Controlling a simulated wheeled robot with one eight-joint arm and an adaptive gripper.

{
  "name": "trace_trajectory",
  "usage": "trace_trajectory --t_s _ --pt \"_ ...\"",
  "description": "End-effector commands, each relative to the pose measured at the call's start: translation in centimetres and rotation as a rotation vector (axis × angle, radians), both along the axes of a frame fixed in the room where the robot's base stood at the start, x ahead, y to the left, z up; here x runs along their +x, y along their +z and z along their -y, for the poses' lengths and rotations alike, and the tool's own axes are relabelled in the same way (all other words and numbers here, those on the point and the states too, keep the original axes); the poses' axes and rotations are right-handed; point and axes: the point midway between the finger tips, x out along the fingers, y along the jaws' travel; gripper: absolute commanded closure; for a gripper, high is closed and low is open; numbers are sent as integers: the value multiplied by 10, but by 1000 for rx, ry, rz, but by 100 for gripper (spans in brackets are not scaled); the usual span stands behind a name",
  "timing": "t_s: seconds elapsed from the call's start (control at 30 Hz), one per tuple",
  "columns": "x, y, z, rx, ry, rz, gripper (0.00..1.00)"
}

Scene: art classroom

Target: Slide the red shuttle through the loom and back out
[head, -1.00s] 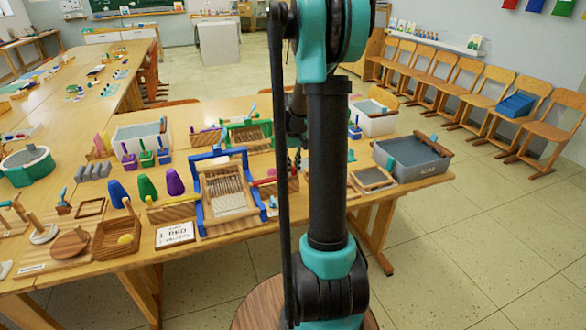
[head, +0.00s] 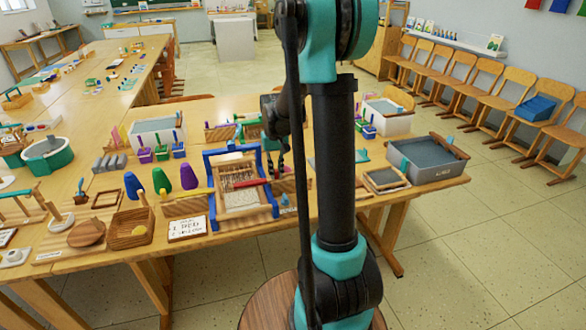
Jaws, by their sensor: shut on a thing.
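The blue-framed loom (head: 211,193) stands near the table's front edge, its pale threads facing me. The red shuttle (head: 250,183) lies across the threads inside the frame, with its right end near the loom's right side. My gripper (head: 274,173) is at that right end, pointing down, and is shut on the shuttle. The fingertips are small and dark here, and part of my arm hides the area just to their right.
A yellow stick (head: 172,195) and a white lettered card (head: 187,228) are left of the loom. Blue, green and purple cones (head: 188,178) stand behind. A grey tub (head: 428,172) is at the table's right end.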

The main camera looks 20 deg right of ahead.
Motion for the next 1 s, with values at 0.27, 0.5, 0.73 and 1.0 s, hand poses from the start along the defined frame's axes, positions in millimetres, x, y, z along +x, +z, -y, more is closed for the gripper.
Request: trace_trajectory --t_s 0.27,0.5,0.73,1.0 --pt "0 0 -29 0 1 2 100" --pt "1 0 -31 4 1 2 100" --pt "0 0 -31 3 1 2 66" --pt "0 1 -29 1 0 1 66"
